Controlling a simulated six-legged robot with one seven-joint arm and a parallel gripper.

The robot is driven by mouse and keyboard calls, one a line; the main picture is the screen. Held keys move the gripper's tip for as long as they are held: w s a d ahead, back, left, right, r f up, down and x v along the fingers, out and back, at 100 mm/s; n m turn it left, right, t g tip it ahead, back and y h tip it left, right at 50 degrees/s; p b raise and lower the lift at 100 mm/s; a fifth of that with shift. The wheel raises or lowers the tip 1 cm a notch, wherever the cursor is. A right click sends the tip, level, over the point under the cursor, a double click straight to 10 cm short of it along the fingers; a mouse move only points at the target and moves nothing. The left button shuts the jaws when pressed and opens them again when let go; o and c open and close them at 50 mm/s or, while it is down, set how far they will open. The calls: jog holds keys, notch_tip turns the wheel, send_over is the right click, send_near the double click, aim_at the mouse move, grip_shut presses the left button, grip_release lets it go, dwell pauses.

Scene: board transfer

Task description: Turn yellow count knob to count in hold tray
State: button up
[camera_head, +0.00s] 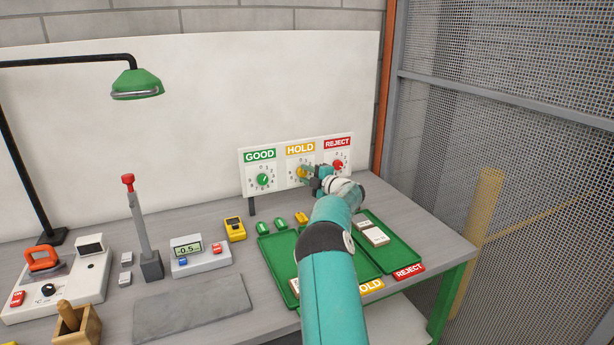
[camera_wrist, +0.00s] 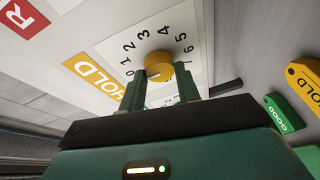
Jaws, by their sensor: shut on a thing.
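The yellow count knob (camera_wrist: 158,65) sits on a white dial numbered 0 to 6, beside a yellow HOLD label (camera_wrist: 94,78). My gripper (camera_wrist: 160,84) is shut on the knob, one finger on each side. In the head view the knob (camera_head: 302,172) is partly covered by my gripper (camera_head: 312,175), on the middle dial of the white panel (camera_head: 279,154). I cannot tell clearly which number the knob points to. The hold tray is mostly hidden behind my arm; its HOLD label (camera_head: 371,286) shows at the front edge, and its contents cannot be seen.
A green GOOD knob (camera_head: 262,180) and red REJECT knob (camera_head: 338,165) flank the yellow one. The reject tray (camera_head: 401,247) holds white pieces (camera_head: 372,232). Small green and yellow tags lie below the panel. A meter (camera_head: 200,255) and lever press (camera_head: 143,230) stand left.

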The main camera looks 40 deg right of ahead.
jog(key=o, duration=1)
jog(key=shift+c, duration=0.2)
jog(key=s, duration=1.3)
jog(key=shift+s+d+r, duration=0.25)
jog(key=shift+s+r, duration=0.05)
jog(key=shift+s, duration=0.05)
